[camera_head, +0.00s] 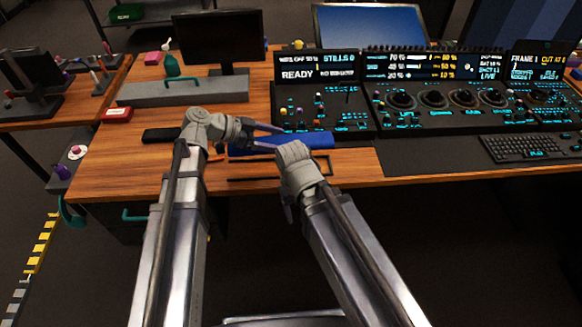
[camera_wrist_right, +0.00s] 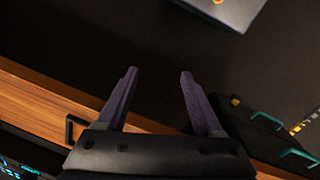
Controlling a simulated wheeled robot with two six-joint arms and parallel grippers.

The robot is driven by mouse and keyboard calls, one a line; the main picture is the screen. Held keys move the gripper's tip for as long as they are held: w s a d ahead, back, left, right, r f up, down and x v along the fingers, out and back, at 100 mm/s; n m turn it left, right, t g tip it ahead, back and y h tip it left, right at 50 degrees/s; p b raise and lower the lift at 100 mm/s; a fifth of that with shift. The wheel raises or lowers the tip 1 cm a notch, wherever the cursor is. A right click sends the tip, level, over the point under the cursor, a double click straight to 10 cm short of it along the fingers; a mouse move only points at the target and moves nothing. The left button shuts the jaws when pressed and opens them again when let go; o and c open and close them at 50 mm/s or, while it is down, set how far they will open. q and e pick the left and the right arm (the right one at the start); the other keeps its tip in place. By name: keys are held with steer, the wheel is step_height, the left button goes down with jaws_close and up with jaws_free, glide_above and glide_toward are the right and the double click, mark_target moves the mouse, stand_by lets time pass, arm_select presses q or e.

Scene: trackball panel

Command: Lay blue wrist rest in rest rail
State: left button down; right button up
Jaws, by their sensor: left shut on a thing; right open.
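The blue wrist rest (camera_head: 312,141) is a long bar at the desk's front, left of centre, in the head view. My left gripper (camera_head: 266,137) is shut on it near its middle; the gripper and wrist hide part of its left half. I cannot tell whether the bar touches the desk. The rest rail (camera_head: 238,179) appears as a thin black frame on the wood, just in front of the bar and partly hidden by my right wrist. My right gripper (camera_head: 289,206) is by the desk's front edge; the right wrist view shows its fingers (camera_wrist_right: 157,92) apart and empty.
Control panels (camera_head: 435,97) stand behind and to the right, with a keyboard (camera_head: 530,147) in front. A dark flat pad (camera_head: 160,135) lies left of my left wrist. A monitor (camera_head: 220,42) and a grey box (camera_head: 185,90) stand at the back left. Bare wood (camera_head: 115,160) is at the front left.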

mark_target(237, 156)
arm_select(q)
steer(key=shift+w+a+r, duration=0.1)
steer(key=shift+w+a, duration=0.1)
steer(key=shift+a, duration=0.25)
arm_select(e)
steer(key=shift+o, duration=0.7)
steer(key=shift+r, duration=0.1)
arm_select(q)
steer(key=shift+s+f+b, duration=0.1)
steer(key=shift+f+b, duration=0.3)
arm_select(e)
steer(key=o, duration=0.3)
steer(key=shift+f, duration=0.4)
arm_select(q)
step_height(237, 156, down, 6)
steer(key=b, duration=0.5)
steer(key=shift+r+b, duration=0.2)
steer(key=shift+b, duration=0.1)
arm_select(e)
step_height(237, 156, down, 6)
steer(key=shift+r, duration=0.2)
